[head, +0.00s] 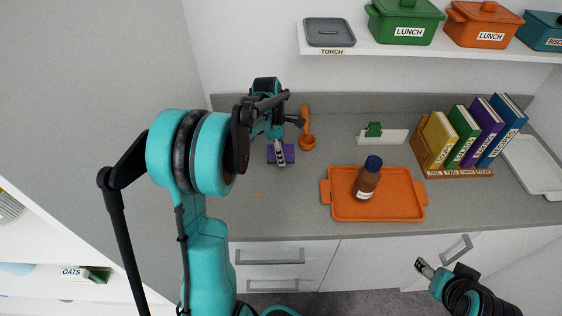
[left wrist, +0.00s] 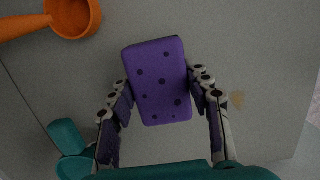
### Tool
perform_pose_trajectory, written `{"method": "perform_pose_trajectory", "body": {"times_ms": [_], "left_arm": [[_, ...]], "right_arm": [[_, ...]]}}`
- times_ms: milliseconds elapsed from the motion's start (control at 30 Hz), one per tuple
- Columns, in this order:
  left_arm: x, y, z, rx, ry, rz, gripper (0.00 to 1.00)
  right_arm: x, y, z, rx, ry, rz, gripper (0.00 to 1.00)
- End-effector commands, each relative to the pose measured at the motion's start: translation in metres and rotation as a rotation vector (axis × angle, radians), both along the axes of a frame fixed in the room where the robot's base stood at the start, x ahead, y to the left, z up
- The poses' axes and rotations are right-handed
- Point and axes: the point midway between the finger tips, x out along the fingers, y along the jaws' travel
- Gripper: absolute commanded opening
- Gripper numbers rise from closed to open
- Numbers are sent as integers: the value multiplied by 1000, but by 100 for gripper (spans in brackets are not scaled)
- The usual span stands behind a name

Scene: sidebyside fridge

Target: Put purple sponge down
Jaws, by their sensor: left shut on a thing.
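The purple sponge (left wrist: 158,82) is a block with dark spots, seen between the fingers of my left gripper (left wrist: 164,95) in the left wrist view. My left gripper is shut on it. In the head view the sponge (head: 287,154) shows low over the left part of the grey counter (head: 270,215), with the left gripper (head: 280,152) partly covering it. Whether the sponge touches the counter cannot be told. My right gripper (head: 424,267) is at the lower right, in front of the counter, and its finger opening is too small to judge.
An orange scoop (head: 307,140) lies just right of the sponge; it also shows in the left wrist view (left wrist: 70,15). An orange tray (head: 400,207) holds a brown bottle (head: 366,182). Books (head: 464,135) stand in a rack at right.

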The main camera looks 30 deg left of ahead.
Motion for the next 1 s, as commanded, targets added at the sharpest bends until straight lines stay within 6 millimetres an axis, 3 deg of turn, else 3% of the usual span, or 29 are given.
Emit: {"method": "perform_pose_trajectory", "body": {"times_ms": [300,667,700,767,1000], "left_arm": [[0,0,-40,0,0,0,12],[0,0,-43,0,0,0,12],[0,0,-43,0,0,0,54],[0,0,-42,0,0,0,69],[0,0,-42,0,0,0,69]], "right_arm": [[0,0,-17,0,0,0,60],[0,0,-18,0,0,0,60],[0,0,-18,0,0,0,60],[0,0,-18,0,0,0,60],[0,0,-18,0,0,0,60]]}}
